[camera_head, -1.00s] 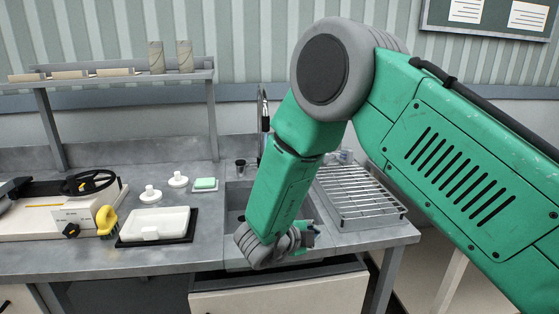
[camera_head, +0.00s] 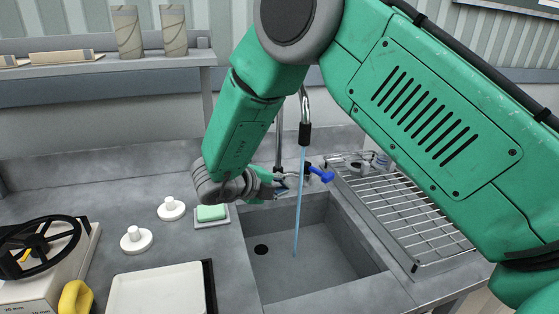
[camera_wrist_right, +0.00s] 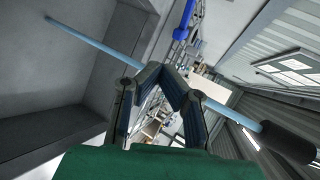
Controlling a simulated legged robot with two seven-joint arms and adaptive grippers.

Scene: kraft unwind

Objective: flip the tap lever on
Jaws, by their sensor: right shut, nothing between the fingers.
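The tap (camera_head: 305,115) stands behind the sink, its curved spout ending in a black nozzle. A thin blue stream of water (camera_head: 298,215) runs from it into the sink. The blue tap lever (camera_head: 322,174) sticks out at the tap's right, and in the right wrist view the blue lever (camera_wrist_right: 183,20) is beyond the fingertips. My right gripper (camera_head: 284,189) is shut and empty, just left of the lever and apart from it, near the sink's back edge. In the right wrist view its fingers (camera_wrist_right: 163,72) come together in front of the stream. My left gripper is out of view.
The sink basin (camera_head: 330,265) is empty apart from the water. A wire drying rack (camera_head: 420,225) stands right of it. Green soap (camera_head: 211,212) on a dish and two white knobbed pieces (camera_head: 171,209) lie left. My right forearm hangs over the counter.

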